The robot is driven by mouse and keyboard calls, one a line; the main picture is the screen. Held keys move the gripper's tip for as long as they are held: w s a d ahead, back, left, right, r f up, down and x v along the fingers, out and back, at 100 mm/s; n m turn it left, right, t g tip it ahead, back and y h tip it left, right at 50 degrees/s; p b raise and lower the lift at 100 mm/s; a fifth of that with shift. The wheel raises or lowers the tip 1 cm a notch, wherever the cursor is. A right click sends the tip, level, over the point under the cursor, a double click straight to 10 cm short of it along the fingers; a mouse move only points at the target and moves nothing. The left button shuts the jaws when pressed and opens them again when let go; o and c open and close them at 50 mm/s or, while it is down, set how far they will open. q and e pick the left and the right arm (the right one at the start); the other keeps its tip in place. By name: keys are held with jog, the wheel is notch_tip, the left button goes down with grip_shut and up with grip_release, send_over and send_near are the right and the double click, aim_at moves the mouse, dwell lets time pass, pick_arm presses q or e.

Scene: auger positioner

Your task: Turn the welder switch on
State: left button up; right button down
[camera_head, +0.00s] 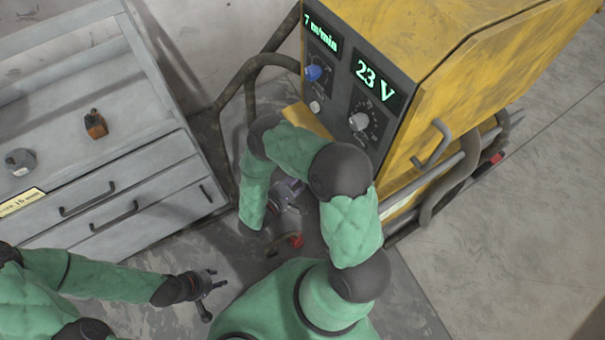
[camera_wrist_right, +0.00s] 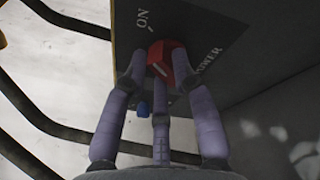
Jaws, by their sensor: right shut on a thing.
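The welder (camera_head: 455,80) is a yellow cabinet with a dark front panel at the upper right of the head view. Its power switch is a red knob (camera_wrist_right: 166,58) in the wrist view, between the labels "ON" and "POWER". My right gripper (camera_wrist_right: 161,76) has its fingers around this knob and is shut on it. In the head view my right arm hides the switch and most of that gripper (camera_head: 286,193). My left gripper (camera_head: 216,298) is open and empty at the lower left, away from the welder.
The panel displays (camera_head: 374,76) are lit, reading "7 m/min" and "23 V". A grey drawer cabinet (camera_head: 140,165) stands at the left with small items on top. Floor at the right is clear.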

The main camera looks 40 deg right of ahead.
dwell(0.4)
jog(key=c, duration=1)
grip_release()
jog(key=s+a, duration=0.2)
jog(key=a, duration=0.9)
jog(key=shift+a, duration=0.4)
